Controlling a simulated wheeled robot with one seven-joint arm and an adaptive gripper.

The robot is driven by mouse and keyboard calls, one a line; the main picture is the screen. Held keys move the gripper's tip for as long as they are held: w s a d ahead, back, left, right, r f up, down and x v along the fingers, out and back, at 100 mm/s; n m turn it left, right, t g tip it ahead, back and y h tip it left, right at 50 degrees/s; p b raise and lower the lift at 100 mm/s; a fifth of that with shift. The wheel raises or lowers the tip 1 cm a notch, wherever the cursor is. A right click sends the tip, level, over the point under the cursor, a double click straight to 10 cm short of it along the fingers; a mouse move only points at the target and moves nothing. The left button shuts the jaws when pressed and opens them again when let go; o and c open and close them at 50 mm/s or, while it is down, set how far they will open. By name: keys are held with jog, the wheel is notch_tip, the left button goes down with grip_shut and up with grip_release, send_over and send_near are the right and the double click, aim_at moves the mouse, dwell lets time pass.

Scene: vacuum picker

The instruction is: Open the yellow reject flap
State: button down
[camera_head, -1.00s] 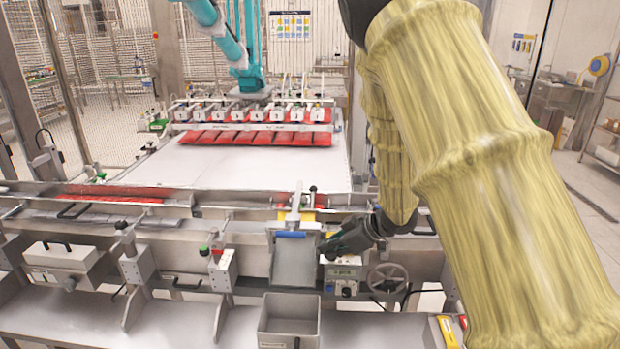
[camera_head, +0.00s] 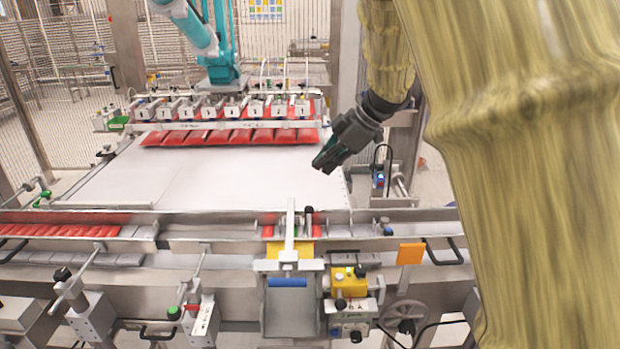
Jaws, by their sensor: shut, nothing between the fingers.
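The yellow reject flap (camera_head: 274,250) appears to be the yellow plate at the front rail, above a grey chute (camera_head: 290,315) with a blue bar (camera_head: 287,282). A pale upright lever (camera_head: 290,225) stands in front of the plate and hides its middle. I cannot tell how far the flap is open. My gripper (camera_head: 321,164) is shut and empty. It appears above the right part of the white table, up and to the right of the lever and apart from it. My arm's yellow-covered links fill the right side.
The white table (camera_head: 220,185) is bare in its middle. A row of suction heads stands over red packs (camera_head: 235,137) at its back, under a teal arm (camera_head: 190,30). A yellow valve box (camera_head: 348,282) and an orange plate (camera_head: 410,253) sit right of the chute.

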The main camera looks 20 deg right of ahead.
jog(key=a, duration=0.1)
jog(key=p, duration=0.3)
send_over(308, 208)
jog(key=f, duration=1)
jog(key=shift+s+a, duration=0.2)
jog(key=shift+a, duration=0.1)
jog(key=shift+w+d+f, duration=0.1)
jog(key=shift+d+f, duration=0.05)
jog(key=shift+f, duration=0.4)
jog(key=shift+f, duration=0.1)
jog(key=shift+d+p, duration=0.2)
jog(key=shift+p, duration=0.2)
jog(key=shift+p, duration=0.45)
